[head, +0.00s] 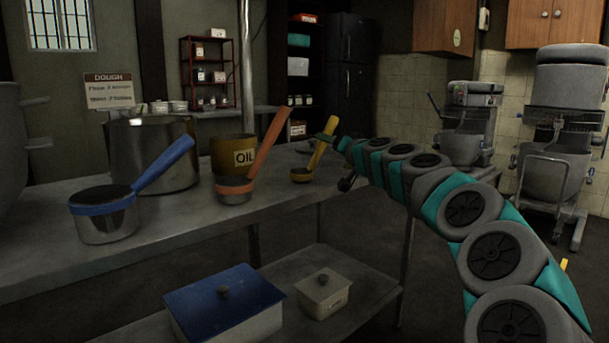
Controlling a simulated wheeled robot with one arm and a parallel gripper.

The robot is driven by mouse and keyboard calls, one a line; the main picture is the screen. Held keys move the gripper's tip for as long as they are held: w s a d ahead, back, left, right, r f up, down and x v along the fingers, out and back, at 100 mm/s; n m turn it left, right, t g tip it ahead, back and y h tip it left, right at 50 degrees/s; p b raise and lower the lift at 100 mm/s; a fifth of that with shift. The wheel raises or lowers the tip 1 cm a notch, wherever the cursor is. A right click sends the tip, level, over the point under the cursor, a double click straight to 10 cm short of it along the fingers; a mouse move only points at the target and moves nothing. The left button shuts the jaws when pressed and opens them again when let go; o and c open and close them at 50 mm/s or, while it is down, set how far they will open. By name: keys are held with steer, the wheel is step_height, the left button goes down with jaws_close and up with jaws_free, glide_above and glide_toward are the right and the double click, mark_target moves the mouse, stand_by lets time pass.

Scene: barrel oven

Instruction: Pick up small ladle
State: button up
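Three ladles stand in a row on the metal table. The smallest is the yellow ladle (302,174), at the right, with its handle leaning up to the right. The orange ladle (235,188) is in the middle, and the larger blue-handled ladle (105,222) is at the left. My arm reaches in from the right, and my gripper (328,139) is at the upper part of the yellow handle. It overlaps the handle in this view. The fingers are small and dark, so I cannot tell whether they are open, shut or touching the handle.
A large steel pot (152,160) and an oil pot (225,153) stand behind the ladles. The metal table (50,253) has a lower shelf with a blue-lidded box (225,308) and a small white box (323,294). Mixers (465,135) stand at the right. The floor between is clear.

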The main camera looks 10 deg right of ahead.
steer(key=shift+d+p+x, duration=0.15)
steer(key=shift+p+x, duration=0.1)
steer(key=shift+x, duration=0.65)
steer(key=shift+d+p+x, duration=0.15)
steer(key=shift+p+x, duration=0.05)
steer(key=shift+x, duration=1.6)
steer(key=shift+r, duration=0.15)
jaws_close()
